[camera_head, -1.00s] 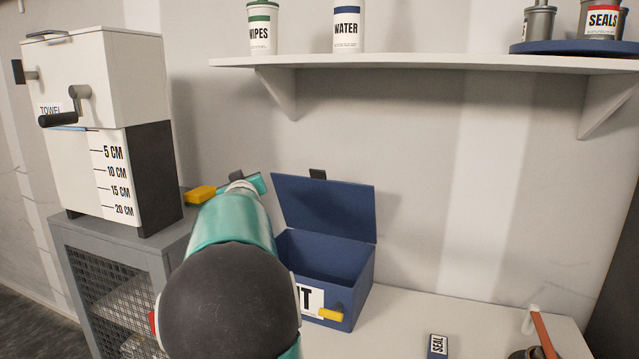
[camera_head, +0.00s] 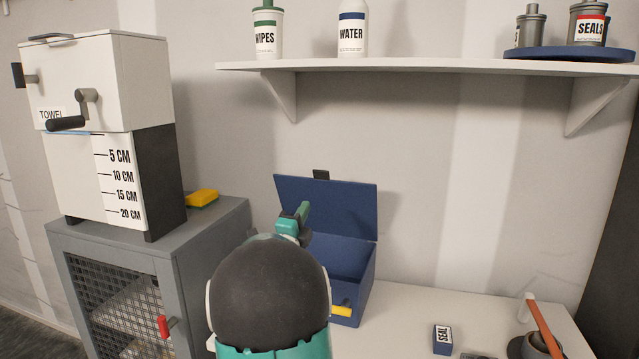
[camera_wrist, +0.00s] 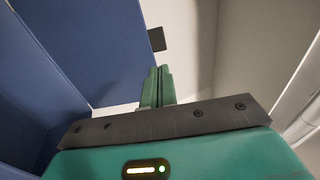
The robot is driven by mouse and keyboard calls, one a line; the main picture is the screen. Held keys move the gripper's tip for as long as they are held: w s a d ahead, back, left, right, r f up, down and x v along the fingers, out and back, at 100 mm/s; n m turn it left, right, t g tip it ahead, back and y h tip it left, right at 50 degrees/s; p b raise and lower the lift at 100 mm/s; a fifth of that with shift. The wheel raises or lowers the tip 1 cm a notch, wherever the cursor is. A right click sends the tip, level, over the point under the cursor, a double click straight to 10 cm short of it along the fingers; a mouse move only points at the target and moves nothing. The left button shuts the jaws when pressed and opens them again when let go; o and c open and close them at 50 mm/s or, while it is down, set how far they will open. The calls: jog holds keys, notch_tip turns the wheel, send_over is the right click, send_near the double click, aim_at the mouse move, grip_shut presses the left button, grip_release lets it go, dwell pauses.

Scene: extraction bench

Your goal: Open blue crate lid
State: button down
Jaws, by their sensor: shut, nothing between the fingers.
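The blue crate (camera_head: 352,284) stands on the white bench with its blue lid (camera_head: 335,208) raised upright at the back, against or near the wall. A dark tab (camera_head: 321,175) sticks up from the lid's top edge; it also shows in the wrist view (camera_wrist: 157,39). A yellow latch (camera_head: 341,311) is on the crate's front, partly hidden by my arm. My gripper (camera_head: 303,210) is in front of the lid, above the crate's left part. In the wrist view my gripper's green fingers (camera_wrist: 157,85) are together and empty, beside the lid (camera_wrist: 100,50). Whether they touch it I cannot tell.
A grey cabinet (camera_head: 215,235) with a yellow sponge (camera_head: 203,198) and a towel dispenser (camera_head: 105,130) stands left. A white shelf (camera_head: 430,67) with bottles hangs above. A small SEAL box (camera_head: 442,340) and a grey pot lie right on the bench.

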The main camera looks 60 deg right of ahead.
aim_at(321, 174)
jog(key=x, duration=1.2)
jog(key=shift+d+r, duration=0.1)
